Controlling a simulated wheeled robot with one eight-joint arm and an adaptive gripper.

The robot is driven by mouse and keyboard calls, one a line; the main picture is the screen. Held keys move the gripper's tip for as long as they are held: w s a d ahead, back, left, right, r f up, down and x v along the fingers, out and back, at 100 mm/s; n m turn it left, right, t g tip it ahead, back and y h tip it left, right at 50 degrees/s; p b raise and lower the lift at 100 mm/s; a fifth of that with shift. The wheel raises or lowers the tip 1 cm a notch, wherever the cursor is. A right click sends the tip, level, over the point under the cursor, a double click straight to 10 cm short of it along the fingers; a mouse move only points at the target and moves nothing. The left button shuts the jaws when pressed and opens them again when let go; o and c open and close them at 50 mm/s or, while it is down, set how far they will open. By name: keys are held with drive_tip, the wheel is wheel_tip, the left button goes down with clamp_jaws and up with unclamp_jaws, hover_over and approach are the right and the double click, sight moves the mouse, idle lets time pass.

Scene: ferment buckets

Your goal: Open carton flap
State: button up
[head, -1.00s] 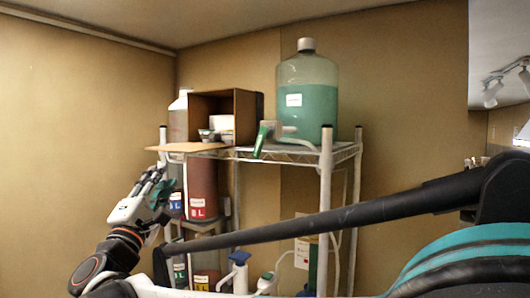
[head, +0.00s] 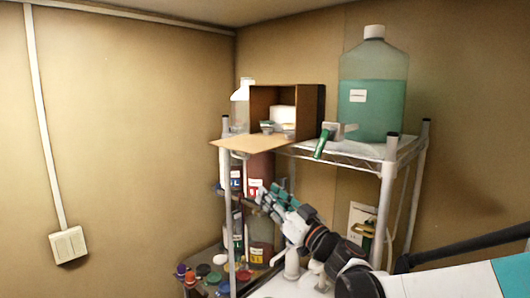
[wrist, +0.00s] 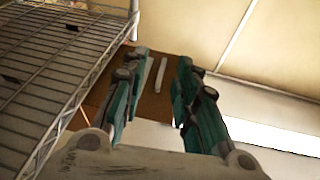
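The open-fronted brown carton (head: 316,108) stands on the top shelf, holding small white and dark-lidded items. A light brown flap (head: 248,145) juts out flat from its lower front edge, past the shelf edge. My gripper (head: 268,196) is in front of the rack, below the flap and apart from it. In the wrist view my gripper (wrist: 163,62) has its two teal fingers spread, with no object held. A brown panel (wrist: 152,98) with a pale strip shows beyond and between the fingers; it looks like the flap's underside, partly hidden by the fingers.
The wire shelf (wrist: 55,70) is close left of my fingers. Bottles crowd the lower levels. Space left of the rack is clear.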

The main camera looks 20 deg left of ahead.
sight(251, 149)
drive_tip(key=shift+m+g+y, duration=0.3)
drive_tip(key=shift+g+y, duration=0.1)
drive_tip(key=shift+y, duration=0.5)
drive_tip(key=w+a+r+p, duration=0.1)
drive_tip(key=a+r, duration=0.1)
drive_tip(key=a, duration=0.1)
drive_tip(key=w+a+r+p, duration=0.1)
drive_tip(key=a+r+p, duration=0.1)
drive_tip(key=a+r, duration=0.1)
drive_tip(key=w+a+r+p, duration=0.1)
drive_tip(key=w+a+r, duration=0.1)
drive_tip(key=a, duration=0.1)
drive_tip(key=shift+w+r, duration=0.1)
drive_tip(key=shift+r, duration=0.25)
drive_tip(key=shift+c, duration=0.5)
clamp_jaws()
